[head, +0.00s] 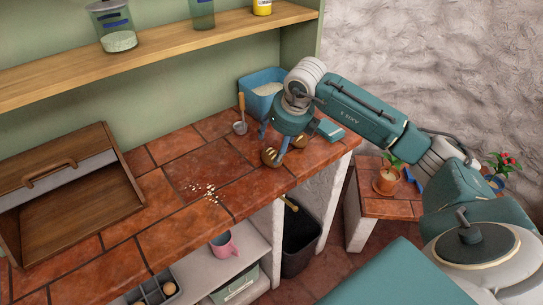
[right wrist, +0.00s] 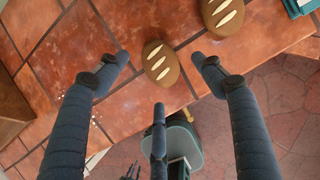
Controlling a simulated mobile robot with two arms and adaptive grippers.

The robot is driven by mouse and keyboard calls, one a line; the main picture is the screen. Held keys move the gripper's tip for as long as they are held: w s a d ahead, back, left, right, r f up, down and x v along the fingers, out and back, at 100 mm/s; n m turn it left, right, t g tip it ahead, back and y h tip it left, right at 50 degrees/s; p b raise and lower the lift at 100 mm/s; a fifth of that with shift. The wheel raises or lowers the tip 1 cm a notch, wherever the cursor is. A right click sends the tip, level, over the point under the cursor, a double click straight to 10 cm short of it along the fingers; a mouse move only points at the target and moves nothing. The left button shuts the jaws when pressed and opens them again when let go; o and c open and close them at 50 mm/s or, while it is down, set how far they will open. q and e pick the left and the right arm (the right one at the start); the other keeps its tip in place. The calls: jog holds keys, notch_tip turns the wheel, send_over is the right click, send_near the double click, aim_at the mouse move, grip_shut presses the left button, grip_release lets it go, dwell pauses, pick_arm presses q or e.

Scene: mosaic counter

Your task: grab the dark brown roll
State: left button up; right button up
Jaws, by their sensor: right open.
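Two brown rolls with pale slashes lie on the red tile counter (head: 165,192). The nearer roll (head: 271,158) is at the counter's front edge and also shows in the right wrist view (right wrist: 160,64). The other roll (right wrist: 223,13) lies farther right; in the head view it is partly hidden by my gripper. They look similar in brown; I cannot tell surely which is darker. My right gripper (head: 284,143) is open above the nearer roll, fingers spread on either side of it in the right wrist view, holding nothing. My left gripper is not in view.
A blue bin (head: 262,84) with white contents and a metal scoop (head: 240,122) stand behind the rolls. A teal object (head: 330,130) lies to their right. A wooden bread box (head: 66,190) is at left. Crumbs (head: 205,191) lie mid-counter. A shelf (head: 160,55) runs above.

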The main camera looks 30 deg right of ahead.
aim_at(272, 153)
jog(key=p+x, duration=0.2)
jog(key=x, duration=0.3)
jog(key=shift+a+f+p, duration=0.15)
jog(key=shift+f+p, duration=0.15)
jog(key=shift+w+f, duration=0.1)
jog(key=shift+f, duration=0.05)
jog(key=c, duration=1.1)
